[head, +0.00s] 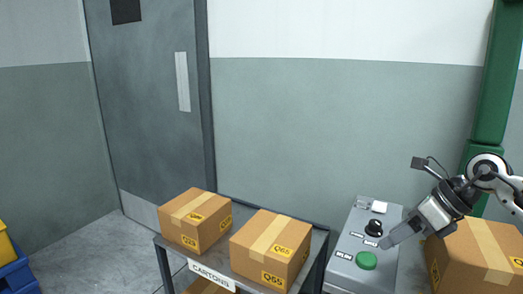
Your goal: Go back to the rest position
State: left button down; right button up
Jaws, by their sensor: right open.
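My right gripper (388,241) comes in from the right and hangs over the right side of a grey control box (350,240). Its fingers point down and left, and it holds nothing that I can see. The box has a green button (366,260), a black knob (374,228) and a white switch or lamp (379,207). The fingertips are near the knob and the green button; I cannot tell whether they touch the box. My left gripper is not in the head view.
Two cartons, one on the left (195,220) and one on the right (271,249), stand on a table labelled CARTONS (211,275). Another carton (480,257) stands right of the control box, under my right arm. A green post (492,90) rises behind. Blue and yellow bins (17,274) stand lower left.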

jog(key=s+a+f+m+t+y+p, duration=0.1)
jog(key=s+a+m+t+y, duration=0.2)
jog(key=a+m+y, duration=0.5)
jog(key=s+a+m+t+y+p, duration=0.1)
jog(key=s+a+m+t+y, duration=0.4)
jog(key=a, duration=0.7)
jog(key=s+d+f+m+h, duration=0.1)
jog(key=s+f+m+h, duration=0.3)
jog(key=m, duration=0.5)
jog(key=s+d+f+m+h, duration=0.2)
jog(key=s+f+m+h, duration=0.3)
jog(key=f+m+h, duration=0.2)
jog(key=s+d+f+m+h+p, duration=0.1)
jog(key=s+f+m+h, duration=0.3)
jog(key=f+m, duration=0.5)
jog(key=d+m+h, duration=0.1)
jog(key=m, duration=0.3)
jog(key=shift+s+d+g, duration=0.15)
jog(key=shift+d+g, duration=0.1)
jog(key=shift+g, duration=0.15)
